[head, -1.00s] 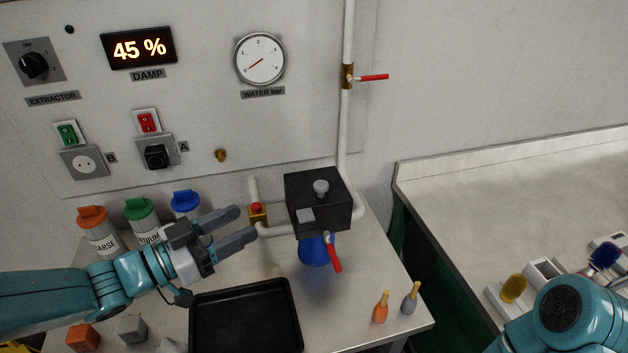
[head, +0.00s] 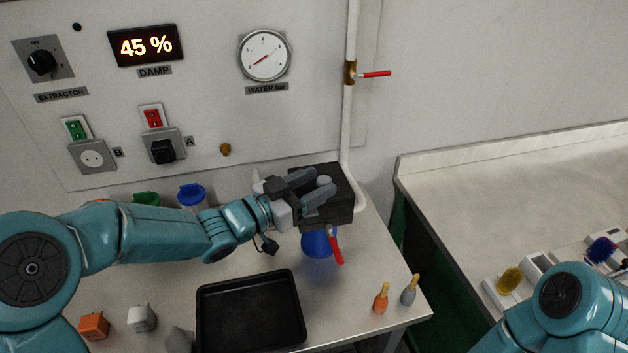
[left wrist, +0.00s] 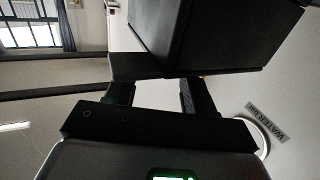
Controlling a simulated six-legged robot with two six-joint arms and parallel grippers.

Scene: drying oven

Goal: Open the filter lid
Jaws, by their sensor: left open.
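The filter is a black box (head: 345,208) on the white pipe above the table, with its lid closed on top. A grey round knob (head: 323,181) shows on the lid. My left gripper (head: 318,185) is open at the left part of the lid, its fingers pointing right and partly covering the lid and its front tab. In the left wrist view the box (left wrist: 200,35) fills the upper middle, just beyond the two spread fingers (left wrist: 158,92). A small dark block (left wrist: 138,66) juts from the box near the fingertips. I cannot tell whether anything touches. My right gripper is out of view.
A black tray (head: 203,310) lies in front. Two small bottles (head: 381,298) stand at the right table edge. Lidded jars (head: 191,196) stand behind my left arm.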

